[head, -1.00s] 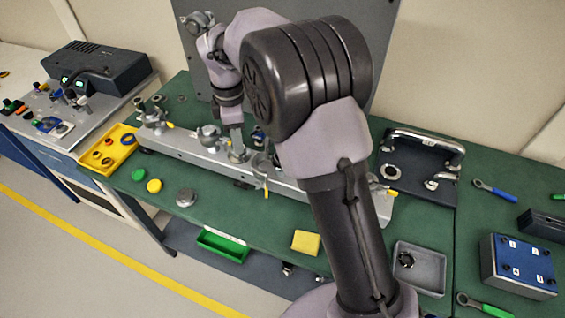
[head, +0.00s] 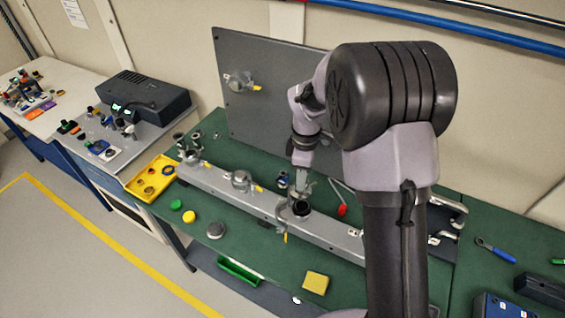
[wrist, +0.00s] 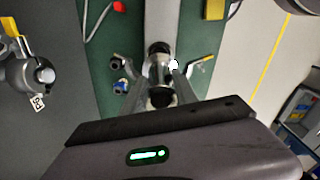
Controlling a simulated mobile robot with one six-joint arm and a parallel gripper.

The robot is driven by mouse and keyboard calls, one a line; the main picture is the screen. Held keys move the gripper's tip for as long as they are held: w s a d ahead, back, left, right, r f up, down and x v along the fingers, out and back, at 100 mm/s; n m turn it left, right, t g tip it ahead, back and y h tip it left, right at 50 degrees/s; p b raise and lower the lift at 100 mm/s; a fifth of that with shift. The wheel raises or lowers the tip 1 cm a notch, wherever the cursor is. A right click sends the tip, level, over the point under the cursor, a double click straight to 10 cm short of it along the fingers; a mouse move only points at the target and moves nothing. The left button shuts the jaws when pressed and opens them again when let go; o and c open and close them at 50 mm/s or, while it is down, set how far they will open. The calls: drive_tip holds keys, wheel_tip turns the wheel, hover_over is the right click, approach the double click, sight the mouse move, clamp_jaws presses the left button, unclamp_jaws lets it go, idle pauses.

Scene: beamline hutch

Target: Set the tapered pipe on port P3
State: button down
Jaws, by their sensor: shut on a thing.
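My gripper (wrist: 160,92) is shut on the tapered pipe (wrist: 160,72), a silvery metal piece between its fingers in the wrist view. In the head view the gripper (head: 302,184) is above the right-hand port (head: 301,209) of the long grey rail (head: 218,185). This port shows a dark round opening and an open clamp with a yellow-tipped handle (wrist: 208,58). I cannot tell whether the pipe touches the port. Another port (head: 240,181) with a clamp is left of it. A label stands by a port (wrist: 36,76) in the wrist view, too small to read surely.
A grey upright panel (head: 265,90) stands behind the rail. A red-handled tool (head: 342,209) lies behind the rail. My arm hides the rail's right end.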

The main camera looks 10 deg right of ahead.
drive_tip(key=shift+s+d+r, duration=0.2)
drive_tip(key=shift+d+r, duration=0.15)
drive_tip(key=shift+d+f, duration=0.1)
drive_tip(key=shift+f, duration=0.1)
wheel_tip(320, 180, down, 7)
drive_tip(key=b, duration=0.6)
drive_tip(key=shift+f, duration=0.55)
idle(1.1)
drive_tip(key=c, duration=0.9)
unclamp_jaws()
